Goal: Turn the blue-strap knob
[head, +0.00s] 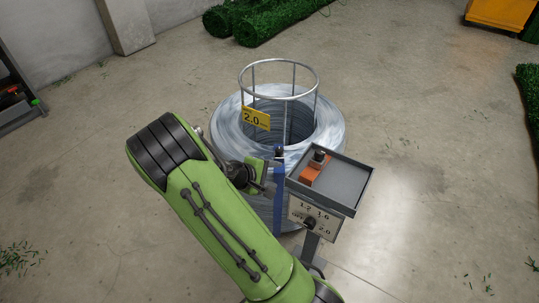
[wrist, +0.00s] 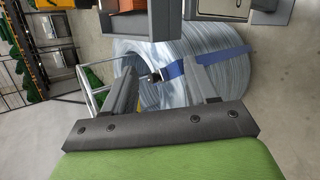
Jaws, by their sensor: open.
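A blue strap (head: 278,205) runs over the side of a large grey wire coil (head: 328,118). A small dark knob (head: 279,150) sits at the strap's upper end. In the wrist view the knob (wrist: 155,76) shows at the end of the blue strap (wrist: 225,60), in the gap between my fingers. My gripper (head: 268,173) is open and empty beside the coil, close to the strap. In the wrist view the two grey fingers of my gripper (wrist: 164,78) stand wide apart. I cannot tell how far the knob lies beyond the fingertips.
A stand with a grey tray (head: 345,186) is just right of my gripper, holding an orange object (head: 311,174). Below it is a dial panel (head: 325,222) with its own black knob. A yellow label (head: 255,118) hangs on the coil's wire frame (head: 278,64). The floor around is mostly clear.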

